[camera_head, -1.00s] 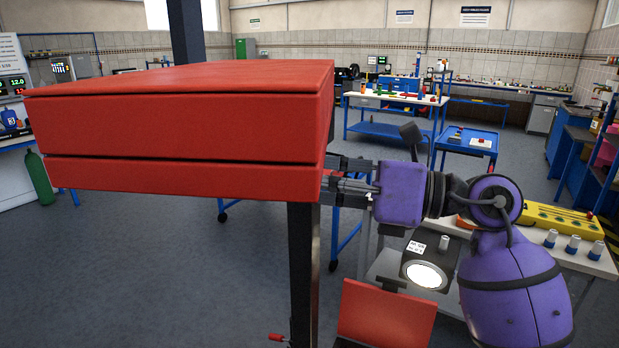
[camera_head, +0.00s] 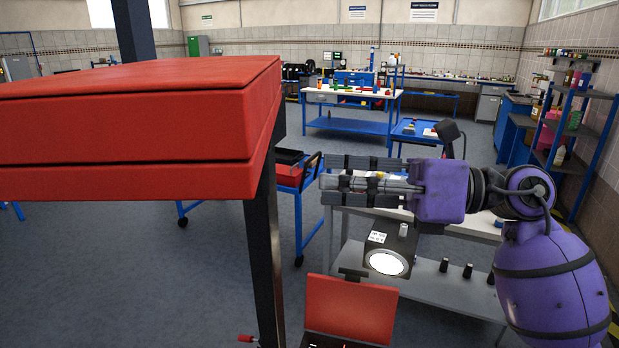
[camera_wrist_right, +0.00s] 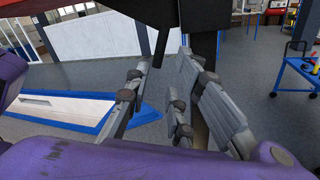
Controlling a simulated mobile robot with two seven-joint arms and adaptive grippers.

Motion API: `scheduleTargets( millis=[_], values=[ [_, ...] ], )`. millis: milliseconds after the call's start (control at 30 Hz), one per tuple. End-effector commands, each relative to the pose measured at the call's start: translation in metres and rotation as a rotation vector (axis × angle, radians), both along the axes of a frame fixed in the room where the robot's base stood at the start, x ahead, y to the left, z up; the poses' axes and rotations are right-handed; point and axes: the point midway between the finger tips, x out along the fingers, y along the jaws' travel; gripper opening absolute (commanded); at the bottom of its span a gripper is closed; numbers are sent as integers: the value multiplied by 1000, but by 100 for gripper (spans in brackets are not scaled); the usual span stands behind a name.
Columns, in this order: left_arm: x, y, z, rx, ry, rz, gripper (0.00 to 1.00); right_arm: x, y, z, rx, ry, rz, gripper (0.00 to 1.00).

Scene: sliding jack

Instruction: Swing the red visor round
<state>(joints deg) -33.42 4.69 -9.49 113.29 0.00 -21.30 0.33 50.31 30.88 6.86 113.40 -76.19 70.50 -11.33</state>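A large red box-shaped body (camera_head: 120,135), which I take for the red visor, fills the left of the head view. A seam runs along its side, and a dark upright post (camera_head: 264,262) stands under its right end. My right gripper (camera_head: 322,173) is to the right of it, fingers pointing left, with a clear gap between them in the picture. Its fingers are apart and empty. The wrist view also shows the right gripper (camera_wrist_right: 160,72) open, with a dark post behind its fingers. My left gripper is out of view.
A smaller red panel (camera_head: 350,308) stands low, below the right gripper. Behind it is a grey bench with a dark device with a lit round disc (camera_head: 386,262). A blue trolley (camera_head: 312,213) with a red bin is behind the gripper. Shelves (camera_head: 575,130) stand at the right.

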Motion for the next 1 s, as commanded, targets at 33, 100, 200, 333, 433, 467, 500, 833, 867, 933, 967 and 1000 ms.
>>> scheduleTargets(
  millis=[33,100,200,333,433,467,500,833,867,933,967,1000],
  values=[
    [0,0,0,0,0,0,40,0,-4,-1,-2,1,-2,22],
    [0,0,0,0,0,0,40,-1,-7,-1,-1,1,-1,22],
    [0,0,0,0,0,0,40,-1,-8,0,0,1,1,22],
    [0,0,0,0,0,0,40,-1,-8,0,0,1,0,22],
    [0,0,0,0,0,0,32,-1,-8,0,0,1,0,22],
    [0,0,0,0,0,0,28,-1,-8,0,0,1,0,22],
    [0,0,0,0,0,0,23,-1,-8,0,0,1,0,22],
    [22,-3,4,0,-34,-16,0,1,-12,-23,-1,44,-9,22],
    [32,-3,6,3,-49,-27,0,1,-14,-35,0,66,-13,22],
    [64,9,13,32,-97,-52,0,0,-18,-69,5,136,-20,22],
    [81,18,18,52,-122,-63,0,-2,-19,-87,7,172,-24,22],
    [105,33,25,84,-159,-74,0,-6,-21,-113,14,225,-27,22]
  ],
)
